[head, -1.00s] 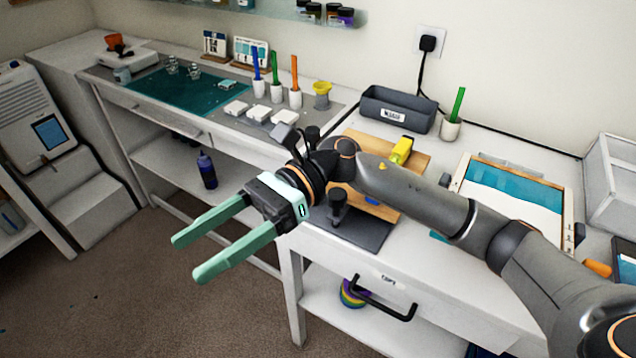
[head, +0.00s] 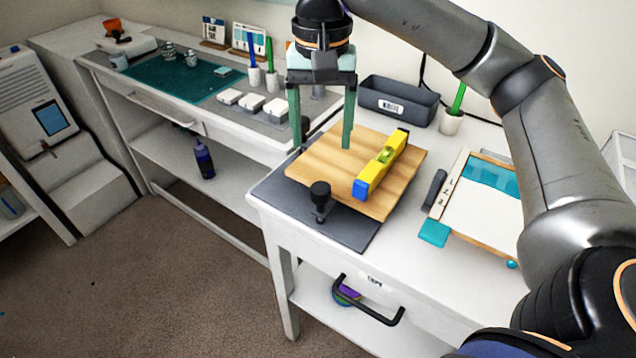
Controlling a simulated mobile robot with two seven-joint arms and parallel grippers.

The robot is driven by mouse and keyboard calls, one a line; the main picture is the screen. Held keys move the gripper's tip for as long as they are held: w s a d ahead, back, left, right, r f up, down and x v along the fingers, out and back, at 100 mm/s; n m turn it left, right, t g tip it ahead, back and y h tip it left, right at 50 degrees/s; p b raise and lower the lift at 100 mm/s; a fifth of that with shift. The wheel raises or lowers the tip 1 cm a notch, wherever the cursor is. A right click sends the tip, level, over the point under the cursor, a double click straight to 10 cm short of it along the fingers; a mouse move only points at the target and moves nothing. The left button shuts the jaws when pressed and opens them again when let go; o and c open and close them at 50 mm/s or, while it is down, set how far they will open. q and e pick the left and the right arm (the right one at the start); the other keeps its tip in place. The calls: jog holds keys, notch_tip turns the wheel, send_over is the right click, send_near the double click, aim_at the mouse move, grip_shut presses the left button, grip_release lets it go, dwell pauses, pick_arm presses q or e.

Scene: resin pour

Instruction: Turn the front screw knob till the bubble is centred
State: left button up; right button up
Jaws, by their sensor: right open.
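A yellow spirit level (head: 379,167) with a blue end and a green vial lies on the wooden board (head: 330,165). The bubble's place in the vial is too small to tell. The board rests above a dark grey base plate (head: 349,234). A black screw knob (head: 320,194) stands at the plate's front edge, beside the board. Another dark knob (head: 304,126) shows partly behind the left gripper finger, at the board's back left. My right gripper (head: 322,146) is open and empty, fingers pointing down over the back left part of the board. My left gripper is out of view.
A grey bin (head: 398,103) and a white cup (head: 451,122) with a green stick stand behind the board. A framed screen (head: 486,206) lies to the right. White blocks (head: 252,103) and a teal mat (head: 172,80) are on the left bench.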

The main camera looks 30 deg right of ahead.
aim_at(321, 187)
notch_tip(321, 187, down, 11)
jog(key=shift+r+b, duration=0.1)
jog(key=shift+b, duration=0.35)
jog(key=shift+c, duration=0.2)
grip_shut()
